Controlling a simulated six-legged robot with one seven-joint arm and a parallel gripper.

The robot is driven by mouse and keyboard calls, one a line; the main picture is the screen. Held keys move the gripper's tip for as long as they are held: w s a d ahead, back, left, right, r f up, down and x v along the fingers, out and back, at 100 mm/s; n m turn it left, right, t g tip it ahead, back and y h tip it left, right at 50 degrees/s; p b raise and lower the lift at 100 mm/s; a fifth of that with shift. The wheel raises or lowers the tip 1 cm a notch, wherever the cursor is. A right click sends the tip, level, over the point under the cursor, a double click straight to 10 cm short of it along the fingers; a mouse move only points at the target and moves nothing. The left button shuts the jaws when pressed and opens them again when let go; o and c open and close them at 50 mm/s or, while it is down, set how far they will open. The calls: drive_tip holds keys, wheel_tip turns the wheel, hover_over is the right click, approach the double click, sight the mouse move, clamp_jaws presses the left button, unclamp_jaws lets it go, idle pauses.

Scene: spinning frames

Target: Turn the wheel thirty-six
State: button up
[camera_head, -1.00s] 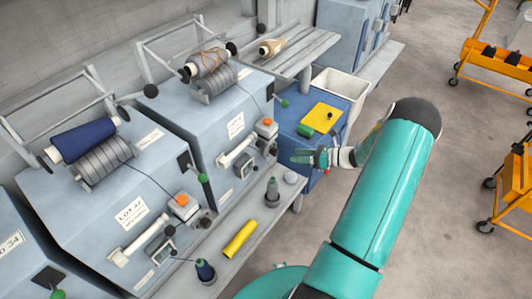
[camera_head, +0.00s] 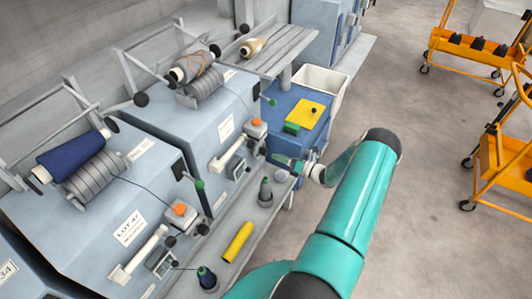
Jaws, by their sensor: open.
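A row of grey-blue winding machines runs along the left. The nearest carries a plate reading 34 (camera_head: 8,271). The middle machine (camera_head: 85,225) has a label that looks like LOT A7 (camera_head: 128,228), a navy yarn cone and a grey ribbed drum (camera_head: 92,182). The far machine (camera_head: 190,125) has a brown-banded cone, another ribbed drum (camera_head: 203,89) and a label too small to read. No number thirty-six is legible, so I cannot tell which wheel bears it. My gripper (camera_head: 286,164) is open and small in view, beside the far machine's front corner, above the shelf's far end.
The narrow shelf (camera_head: 213,266) holds a yellow tube (camera_head: 237,241), a grey cone (camera_head: 265,192) and a dark blue cone (camera_head: 207,278). Orange carts (camera_head: 505,160) stand right; floor between is clear.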

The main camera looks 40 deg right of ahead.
sight(267, 152)
drive_tip(key=x, duration=0.6)
drive_tip(key=shift+w+a, duration=0.15)
drive_tip(key=shift+a, duration=0.05)
drive_tip(key=c, duration=1)
drive_tip(key=shift+o, duration=0.2)
